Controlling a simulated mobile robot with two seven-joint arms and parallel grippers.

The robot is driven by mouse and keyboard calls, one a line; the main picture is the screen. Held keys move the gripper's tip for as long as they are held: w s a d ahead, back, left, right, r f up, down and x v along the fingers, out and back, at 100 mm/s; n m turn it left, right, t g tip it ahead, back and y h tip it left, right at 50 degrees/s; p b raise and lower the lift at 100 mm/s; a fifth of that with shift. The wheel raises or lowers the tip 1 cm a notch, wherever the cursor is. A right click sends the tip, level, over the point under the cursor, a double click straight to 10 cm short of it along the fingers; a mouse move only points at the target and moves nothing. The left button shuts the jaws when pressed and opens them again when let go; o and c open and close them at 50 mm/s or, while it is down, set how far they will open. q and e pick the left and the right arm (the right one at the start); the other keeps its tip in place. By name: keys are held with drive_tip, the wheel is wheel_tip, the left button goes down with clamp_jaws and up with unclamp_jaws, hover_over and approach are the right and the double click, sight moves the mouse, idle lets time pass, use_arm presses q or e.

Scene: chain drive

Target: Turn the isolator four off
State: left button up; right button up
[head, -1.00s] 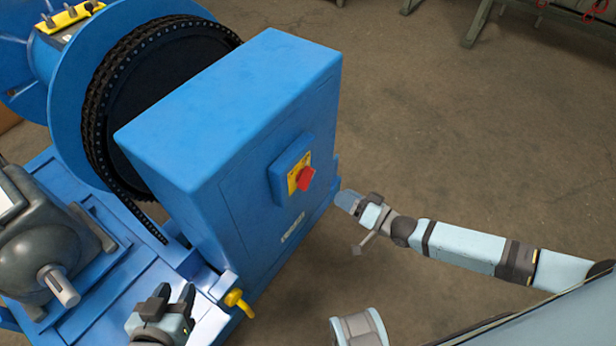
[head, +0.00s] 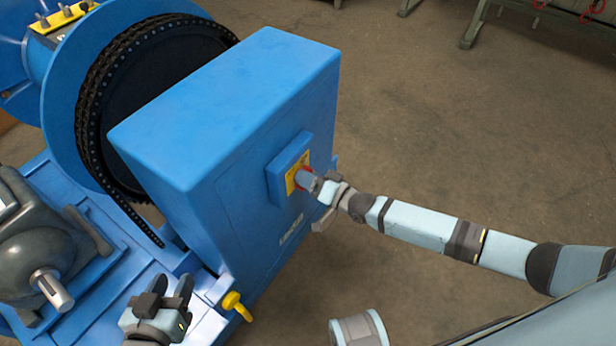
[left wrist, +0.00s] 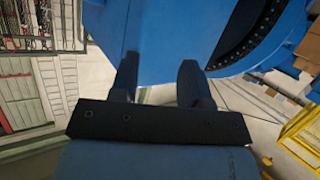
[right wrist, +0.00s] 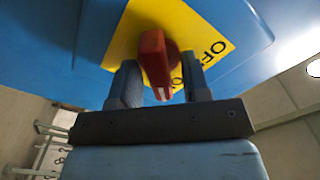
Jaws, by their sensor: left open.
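The isolator is a red rotary knob (right wrist: 156,62) on a yellow plate (right wrist: 205,32) marked OFF, set in a blue box on the side of a large blue guard. In the right wrist view the knob stands between the two fingers of my right gripper (right wrist: 162,88), which look spread with one on each side. In the head view my right gripper (head: 313,183) covers most of the knob. The knob's white mark points toward the gripper, away from the OFF lettering. My left gripper (head: 170,293) is open and empty, low at the left.
The blue guard (head: 220,110) stands beside a chain wheel (head: 120,80). A grey machine with a shaft (head: 50,288) sits on the blue base. A yellow handle (head: 236,304) projects near my left gripper.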

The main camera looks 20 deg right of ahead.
clamp_jaws()
use_arm(q)
drive_tip(key=shift+s+f, duration=0.1)
drive_tip(key=shift+f, duration=0.1)
